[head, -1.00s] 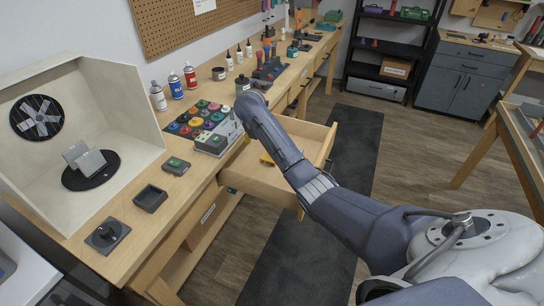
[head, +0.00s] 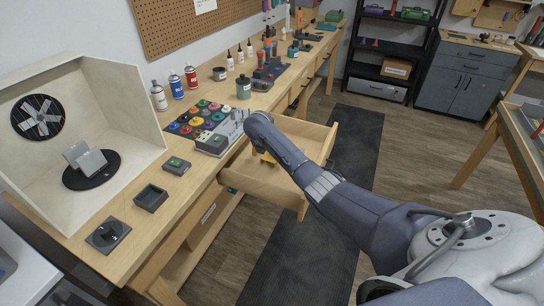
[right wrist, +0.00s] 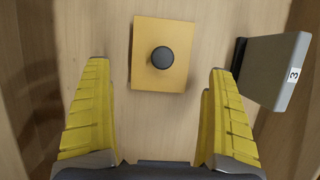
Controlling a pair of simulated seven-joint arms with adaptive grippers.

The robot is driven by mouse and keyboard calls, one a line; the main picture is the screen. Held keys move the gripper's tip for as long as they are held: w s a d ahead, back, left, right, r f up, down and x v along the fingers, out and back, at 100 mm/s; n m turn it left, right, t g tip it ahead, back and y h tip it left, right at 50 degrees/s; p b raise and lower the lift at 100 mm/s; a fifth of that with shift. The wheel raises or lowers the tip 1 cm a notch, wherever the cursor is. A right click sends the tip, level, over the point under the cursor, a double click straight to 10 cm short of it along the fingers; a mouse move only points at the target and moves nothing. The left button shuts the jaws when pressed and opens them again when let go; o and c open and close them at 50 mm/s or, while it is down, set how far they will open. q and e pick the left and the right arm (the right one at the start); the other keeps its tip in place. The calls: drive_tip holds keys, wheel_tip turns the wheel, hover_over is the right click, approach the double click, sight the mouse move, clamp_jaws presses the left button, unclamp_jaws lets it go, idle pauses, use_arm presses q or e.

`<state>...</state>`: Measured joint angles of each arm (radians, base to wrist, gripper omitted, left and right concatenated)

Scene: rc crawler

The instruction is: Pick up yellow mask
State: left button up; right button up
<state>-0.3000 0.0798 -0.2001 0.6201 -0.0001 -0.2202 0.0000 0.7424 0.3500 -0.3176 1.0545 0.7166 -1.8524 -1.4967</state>
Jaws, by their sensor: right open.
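The yellow mask (right wrist: 145,75) is a flat yellow-orange square plate with a round dark knob in its middle. It lies on the light wooden floor of the open drawer (head: 285,187). In the right wrist view my right gripper (right wrist: 157,66) is open, with its two yellow ribbed fingers spread on either side of the plate's near end. Nothing is between the fingertips except the plate's lower part in line of sight; I cannot tell the height gap. In the head view my right arm hides most of the hand over the drawer. My left gripper is not in view.
A grey block labelled 3 (right wrist: 275,72) is in the drawer right of the mask, close to the right finger. Drawer walls border the space.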

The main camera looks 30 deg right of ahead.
drive_tip(key=shift+x, duration=1.35)
drive_tip(key=c, duration=1.1)
drive_tip(key=shift+r, duration=0.1)
